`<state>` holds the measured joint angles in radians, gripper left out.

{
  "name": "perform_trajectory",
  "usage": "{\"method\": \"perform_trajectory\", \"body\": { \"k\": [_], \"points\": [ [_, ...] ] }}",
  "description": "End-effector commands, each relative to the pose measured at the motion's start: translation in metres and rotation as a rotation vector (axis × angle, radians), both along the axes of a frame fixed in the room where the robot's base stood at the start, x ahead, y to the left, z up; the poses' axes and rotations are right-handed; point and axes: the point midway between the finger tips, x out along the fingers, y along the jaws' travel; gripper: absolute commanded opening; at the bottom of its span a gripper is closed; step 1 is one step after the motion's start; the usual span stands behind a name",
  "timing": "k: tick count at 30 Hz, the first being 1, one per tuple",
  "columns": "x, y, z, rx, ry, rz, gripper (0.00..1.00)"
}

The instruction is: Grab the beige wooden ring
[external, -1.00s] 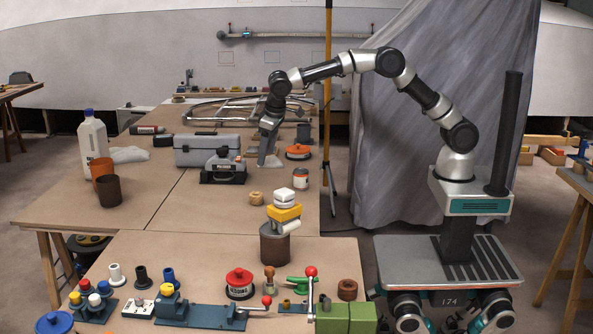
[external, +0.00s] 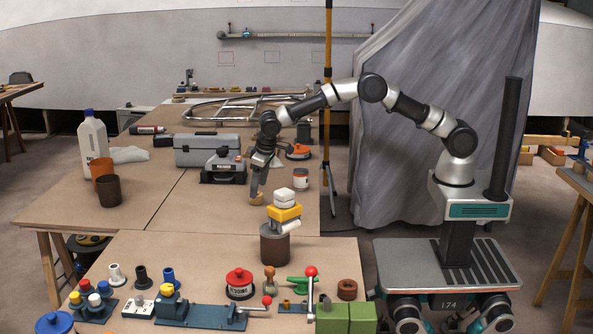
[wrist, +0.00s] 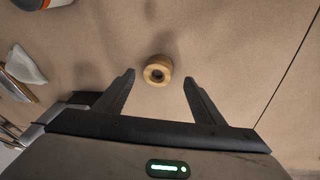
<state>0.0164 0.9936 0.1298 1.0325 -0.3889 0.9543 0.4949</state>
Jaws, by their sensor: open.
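The beige wooden ring (wrist: 158,71) lies flat on the brown table top, its dark centre hole facing the wrist camera. In the external view the ring (external: 257,198) is small and sits directly under the fingertips, partly covered by them. My gripper (external: 256,192) points down at it. In the wrist view my gripper (wrist: 158,78) is open, with one finger on each side of the ring and a gap on both sides. The ring is near the level of the fingertips, slightly beyond them in the picture. I cannot tell the exact height of the fingertips above the table.
A stack with yellow and white blocks on a brown can (external: 275,246) stands front right of the ring. Bare table (external: 190,218) lies to the front left.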

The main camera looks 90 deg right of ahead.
Motion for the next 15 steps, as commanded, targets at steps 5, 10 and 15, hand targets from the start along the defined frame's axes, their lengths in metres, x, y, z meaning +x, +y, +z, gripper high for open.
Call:
{"method": "perform_trajectory", "body": {
  "k": [5, 10, 15],
  "points": [
    [0.007, -0.01, -0.028, 0.001, 0.003, 0.0, 0.63],
    [0.01, -0.012, -0.038, 0.0, 0.001, 0.0, 0.63],
    [0.01, -0.012, -0.038, 0.0, 0.001, 0.0, 0.63]
  ]
}}
